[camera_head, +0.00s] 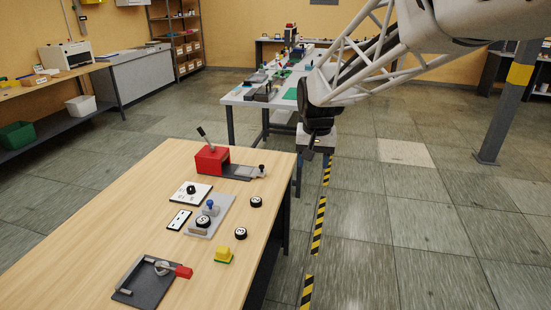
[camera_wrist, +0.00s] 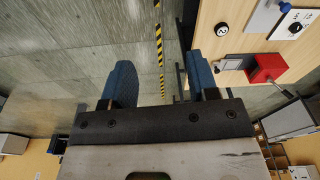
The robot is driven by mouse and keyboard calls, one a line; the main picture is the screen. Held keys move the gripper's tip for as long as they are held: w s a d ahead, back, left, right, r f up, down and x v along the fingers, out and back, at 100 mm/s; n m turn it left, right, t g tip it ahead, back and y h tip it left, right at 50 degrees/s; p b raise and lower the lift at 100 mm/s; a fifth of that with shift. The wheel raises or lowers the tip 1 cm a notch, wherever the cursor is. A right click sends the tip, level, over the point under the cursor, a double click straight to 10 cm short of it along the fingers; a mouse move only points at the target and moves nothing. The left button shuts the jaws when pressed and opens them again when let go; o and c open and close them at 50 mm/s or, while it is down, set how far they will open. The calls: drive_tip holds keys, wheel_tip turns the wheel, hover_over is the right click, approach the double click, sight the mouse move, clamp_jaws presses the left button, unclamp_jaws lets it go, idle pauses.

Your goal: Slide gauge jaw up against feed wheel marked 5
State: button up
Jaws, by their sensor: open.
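A grey gauge plate (camera_head: 193,230) lies on the wooden bench, with a blue-knobbed jaw (camera_head: 210,206) on it. A black feed wheel with a white face (camera_head: 203,221) sits on the plate near the jaw; I cannot tell whether they touch. Two similar wheels lie on the bench to the right, a far one (camera_head: 256,202) and a near one (camera_head: 241,232). Their digits are too small to read in the head view. In the wrist view one wheel (camera_wrist: 222,28) appears marked 2. My gripper (camera_wrist: 160,78) is open and empty, above the floor beyond the bench's right edge.
A white table (camera_head: 240,97) stands behind. Bare bench lies at left.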

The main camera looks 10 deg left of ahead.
drive_tip(key=w+a+f, duration=0.4)
drive_tip(key=w+a, duration=0.1)
drive_tip(key=a, duration=0.4)
drive_tip(key=n+g, duration=0.1)
hover_over(210, 201)
wheel_tip(210, 201, down, 17)
drive_tip(key=shift+r, duration=0.1)
drive_tip(key=shift+f, duration=0.25)
drive_tip(key=shift+f, duration=3.75)
drive_tip(key=shift+c, duration=0.3)
drive_tip(key=c, duration=0.8)
drive_tip(key=shift+s, duration=1.55)
